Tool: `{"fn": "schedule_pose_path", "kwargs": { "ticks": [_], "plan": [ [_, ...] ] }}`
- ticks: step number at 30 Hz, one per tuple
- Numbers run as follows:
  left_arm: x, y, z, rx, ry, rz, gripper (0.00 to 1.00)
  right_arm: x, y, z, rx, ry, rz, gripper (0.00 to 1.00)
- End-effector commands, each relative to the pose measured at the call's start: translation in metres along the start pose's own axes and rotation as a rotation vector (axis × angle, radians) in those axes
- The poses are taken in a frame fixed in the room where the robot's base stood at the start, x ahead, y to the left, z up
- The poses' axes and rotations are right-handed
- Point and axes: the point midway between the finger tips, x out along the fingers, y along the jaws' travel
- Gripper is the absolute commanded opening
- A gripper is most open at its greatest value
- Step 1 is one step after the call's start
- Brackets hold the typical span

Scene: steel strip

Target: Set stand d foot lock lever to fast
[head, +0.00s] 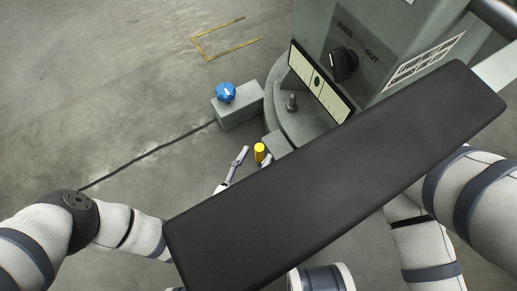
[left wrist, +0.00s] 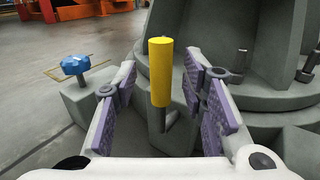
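The foot lock lever shows as an upright yellow grip (head: 260,152) on a thin grey stem at the foot of the grey stand (head: 285,110). In the left wrist view the yellow grip (left wrist: 160,72) stands between the purple-padded fingers of my left gripper (left wrist: 161,85). Those fingers are apart, with a gap visible on both sides of the grip. In the head view my left gripper (head: 255,160) is partly hidden by a dark slab. My right gripper is not in view. No fast mark is readable beside the lever.
A dark flat slab (head: 340,170) crosses the head view and hides much below it. A blue knob (head: 225,92) sits on a small grey box (head: 240,110) with a cable. A black selector (head: 343,64) is on the stand.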

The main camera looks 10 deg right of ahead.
Motion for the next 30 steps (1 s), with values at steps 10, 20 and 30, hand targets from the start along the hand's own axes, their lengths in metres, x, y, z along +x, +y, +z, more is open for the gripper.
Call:
{"fn": "schedule_pose_path", "kwargs": {
  "ticks": [10, 20, 30],
  "plan": [
    [0.03, -0.001, 0.0, 0.0, 0.001, -0.002, 0.38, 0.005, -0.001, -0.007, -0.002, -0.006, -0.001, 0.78],
    [0.029, 0.0, 0.0, 0.0, 0.001, -0.002, 0.0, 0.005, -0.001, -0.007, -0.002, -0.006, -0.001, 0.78],
    [0.031, 0.003, 0.0, -0.014, 0.011, 0.0, 0.0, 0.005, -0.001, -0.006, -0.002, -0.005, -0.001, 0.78]
  ]
}}
